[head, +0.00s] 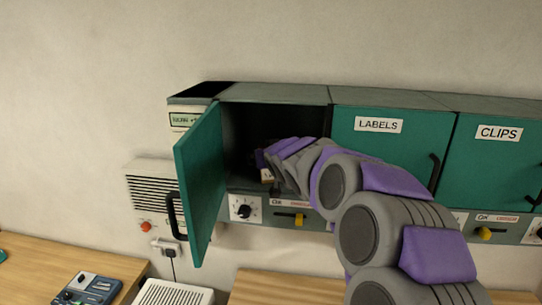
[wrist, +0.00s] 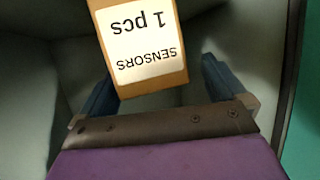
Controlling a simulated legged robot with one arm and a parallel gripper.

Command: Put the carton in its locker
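The carton (wrist: 150,85) is a small brown box with a white label reading "SENSORS 1 pcs", upside down in the wrist view. A small part of it (head: 267,175) shows in the head view, low inside the open locker (head: 240,125). My gripper (wrist: 158,72) is inside that locker, with its blue fingers apart. The carton's near end lies between them, with a clear gap at the right finger; I cannot tell whether the left finger touches it. The teal locker door (head: 200,185) is swung open to the left. My arm hides much of the interior.
The closed LABELS locker (head: 378,148) and CLIPS locker (head: 495,160) are to the right. A strip with a dial (head: 245,209) and yellow switch (head: 298,220) runs beneath. A vented wall unit (head: 150,190) is left of the door. A wooden bench (head: 35,270) is below.

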